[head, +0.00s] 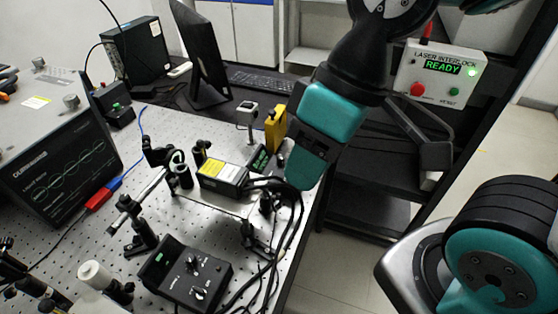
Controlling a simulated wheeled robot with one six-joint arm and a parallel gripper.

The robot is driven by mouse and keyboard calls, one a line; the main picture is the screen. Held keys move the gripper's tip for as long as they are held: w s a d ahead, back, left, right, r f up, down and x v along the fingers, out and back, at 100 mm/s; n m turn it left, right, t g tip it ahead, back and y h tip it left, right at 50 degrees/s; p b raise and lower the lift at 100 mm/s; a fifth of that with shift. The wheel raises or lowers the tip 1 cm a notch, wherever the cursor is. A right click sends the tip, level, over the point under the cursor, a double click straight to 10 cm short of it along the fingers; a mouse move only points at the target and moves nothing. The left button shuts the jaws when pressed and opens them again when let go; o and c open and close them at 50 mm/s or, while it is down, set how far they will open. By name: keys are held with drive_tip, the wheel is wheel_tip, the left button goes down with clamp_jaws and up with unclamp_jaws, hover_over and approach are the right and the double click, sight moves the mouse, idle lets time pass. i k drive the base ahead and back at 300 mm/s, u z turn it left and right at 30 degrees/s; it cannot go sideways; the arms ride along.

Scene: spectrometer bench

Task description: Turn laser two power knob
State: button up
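A black control box (185,275) with several small knobs and a small green display sits at the front of the perforated optical bench (180,220). A black module with a yellow label (222,176) stands mid-bench, and a smaller black unit with a green display (260,160) is behind it. I cannot read which of these belongs to laser two. My gripper (299,186) hangs from the upper right, pointing down beside the bench's right edge, right of these units. It appears apart from the control box knobs. Its fingers are too unclear to tell open from shut.
A white interlock box (445,75) reading READY is at upper right. Black cables (290,235) run below my gripper along the bench edge. An oscilloscope-like instrument (70,165) stands left. Optical posts crowd the bench. A monitor (198,55) and keyboard (262,80) are behind.

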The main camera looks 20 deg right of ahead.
sight(280, 159)
drive_tip(key=u, duration=0.05)
drive_tip(key=k, duration=0.5)
drive_tip(key=z, duration=1.4)
drive_tip(key=i, duration=0.65)
drive_tip(key=u, duration=1.65)
